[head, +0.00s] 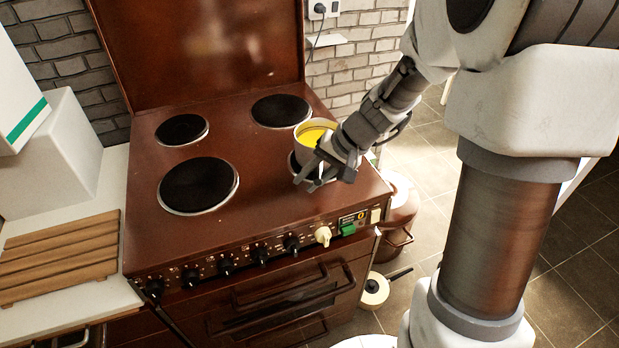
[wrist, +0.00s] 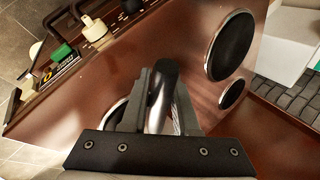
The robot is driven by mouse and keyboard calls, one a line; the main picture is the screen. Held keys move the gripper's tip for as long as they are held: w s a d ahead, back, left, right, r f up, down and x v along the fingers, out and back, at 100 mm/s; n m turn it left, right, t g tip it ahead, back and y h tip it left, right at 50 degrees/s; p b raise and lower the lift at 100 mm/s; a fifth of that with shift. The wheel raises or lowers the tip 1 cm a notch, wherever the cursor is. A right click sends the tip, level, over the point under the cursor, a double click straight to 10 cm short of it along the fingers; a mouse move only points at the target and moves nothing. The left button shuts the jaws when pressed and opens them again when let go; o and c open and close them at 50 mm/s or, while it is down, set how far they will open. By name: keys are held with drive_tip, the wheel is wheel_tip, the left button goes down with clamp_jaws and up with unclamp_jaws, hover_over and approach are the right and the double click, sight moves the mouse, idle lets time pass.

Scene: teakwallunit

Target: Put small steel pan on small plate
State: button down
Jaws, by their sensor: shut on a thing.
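A small steel pan (head: 316,134) with a yellow inside shows at the right side of the brown stove. My gripper (head: 318,172) is at its near side, shut on it. In the wrist view a shiny curved steel part (wrist: 161,95) sits between the two fingers. The pan looks roughly upright, over or beside the front right hot plate (head: 293,164). That plate is mostly hidden by the pan and gripper; whether they touch I cannot tell. Another small hot plate (head: 182,130) at the back left is bare.
Larger hot plates are bare at front left (head: 198,185) and back right (head: 281,111). Knobs (head: 291,244) line the stove's front edge. A wooden rack (head: 60,255) lies on the left counter. A brown pot (head: 399,212) and a cream round thing (head: 374,290) are beside the stove.

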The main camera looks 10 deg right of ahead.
drive_tip(key=shift+f, duration=0.1)
drive_tip(key=c, duration=0.6)
unclamp_jaws()
drive_tip(key=shift+s+f, duration=0.1)
drive_tip(key=p+v, duration=0.3)
drive_tip(key=v, duration=1.4)
drive_tip(key=s+a+r+n+t+h+p, duration=0.1)
drive_tip(key=s+a+r+n+h+p, duration=0.1)
drive_tip(key=s, duration=0.5)
drive_tip(key=s+a+r+n+t+h+p, duration=0.1)
drive_tip(key=s+r+n+t+h+p, duration=0.1)
drive_tip(key=s+r, duration=0.4)
drive_tip(key=shift+s+a+r+h+p, duration=0.35)
drive_tip(key=shift+s+h+p, duration=0.35)
drive_tip(key=shift+s+h, duration=0.4)
